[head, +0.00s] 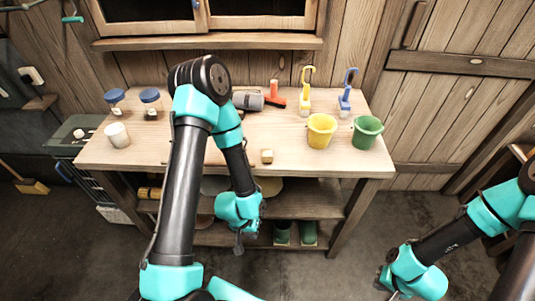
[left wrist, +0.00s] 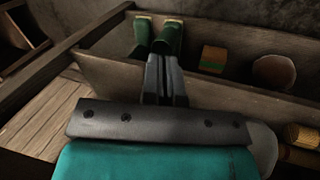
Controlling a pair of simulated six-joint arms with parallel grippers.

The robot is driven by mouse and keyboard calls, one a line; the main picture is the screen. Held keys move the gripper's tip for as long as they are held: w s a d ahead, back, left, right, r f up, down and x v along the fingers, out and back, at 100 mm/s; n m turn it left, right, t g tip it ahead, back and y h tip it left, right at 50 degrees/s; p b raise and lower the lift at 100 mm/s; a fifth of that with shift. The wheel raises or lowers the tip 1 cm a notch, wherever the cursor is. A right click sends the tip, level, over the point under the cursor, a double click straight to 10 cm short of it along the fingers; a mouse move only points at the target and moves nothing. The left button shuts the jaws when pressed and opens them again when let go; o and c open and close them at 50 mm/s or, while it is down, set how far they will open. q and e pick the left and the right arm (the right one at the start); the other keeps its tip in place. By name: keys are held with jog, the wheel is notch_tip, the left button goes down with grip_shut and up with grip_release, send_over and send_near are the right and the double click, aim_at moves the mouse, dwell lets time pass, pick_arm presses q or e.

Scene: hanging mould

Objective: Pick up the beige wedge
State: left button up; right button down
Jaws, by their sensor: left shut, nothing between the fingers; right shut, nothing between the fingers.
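A small beige block (head: 267,156), which looks like the beige wedge, rests on the wooden table (head: 230,153) near its front edge. My left gripper (head: 238,248) is shut and empty. It hangs low in front of the table, below the wedge and apart from it. In the left wrist view its closed fingers (left wrist: 163,75) point toward the lower shelf, and the wedge does not show there. My right gripper (head: 388,291) is at the bottom right of the head view, shut and empty, far from the table.
A yellow bucket (head: 321,130) and a green bucket (head: 366,132) stand right of the wedge. A white cup (head: 117,135) and two blue-lidded jars stand at the left. Green boots (left wrist: 170,38) are on the lower shelf. My left arm crosses over the table.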

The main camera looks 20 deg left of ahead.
pick_arm(q)
jog(key=o, duration=1.2)
